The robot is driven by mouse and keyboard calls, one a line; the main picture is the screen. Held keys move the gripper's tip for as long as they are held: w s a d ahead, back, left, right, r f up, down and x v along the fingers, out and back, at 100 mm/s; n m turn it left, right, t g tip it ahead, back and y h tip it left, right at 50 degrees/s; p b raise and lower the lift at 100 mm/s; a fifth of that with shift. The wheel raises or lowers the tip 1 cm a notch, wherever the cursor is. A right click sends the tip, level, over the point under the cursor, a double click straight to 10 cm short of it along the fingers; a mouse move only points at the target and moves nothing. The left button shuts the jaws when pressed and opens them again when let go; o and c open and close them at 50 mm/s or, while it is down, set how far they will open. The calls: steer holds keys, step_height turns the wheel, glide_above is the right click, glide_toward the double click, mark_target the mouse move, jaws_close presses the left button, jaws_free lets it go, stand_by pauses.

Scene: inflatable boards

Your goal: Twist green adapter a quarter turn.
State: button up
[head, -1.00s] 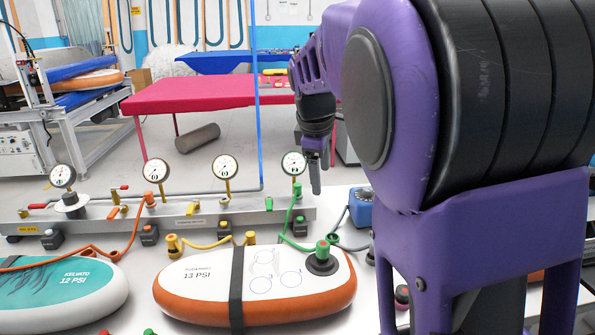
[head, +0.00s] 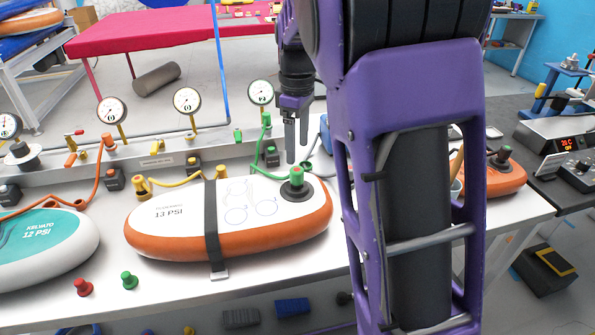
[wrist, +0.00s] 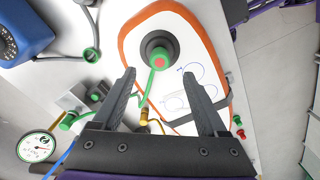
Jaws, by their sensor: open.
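The green adapter (head: 296,182) with a red top sits on the black valve (head: 297,193) at the right end of the orange-edged white 13 PSI board. In the wrist view the adapter (wrist: 160,59) shows on the black valve, just beyond and between the fingertips. A green hose (head: 256,150) runs from it to the manifold at the back. My gripper (head: 297,145) points down, open and empty, above the adapter and apart from it. In the wrist view my gripper (wrist: 158,76) has its two dark fingers spread wide.
A black strap (head: 212,225) crosses the board. Loose red (head: 83,287) and green (head: 129,281) fittings stand on the white table in front. The gauge manifold (head: 150,165) and a yellow hose (head: 180,182) lie behind the board. A blue box (head: 327,134) stands behind the adapter.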

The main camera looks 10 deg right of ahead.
mark_target(297, 169)
step_height(297, 169, down, 8)
steer(key=shift+r+b, duration=0.2)
steer(key=shift+b, duration=0.3)
steer(key=shift+r, duration=0.1)
jaws_close()
stand_by(0.4)
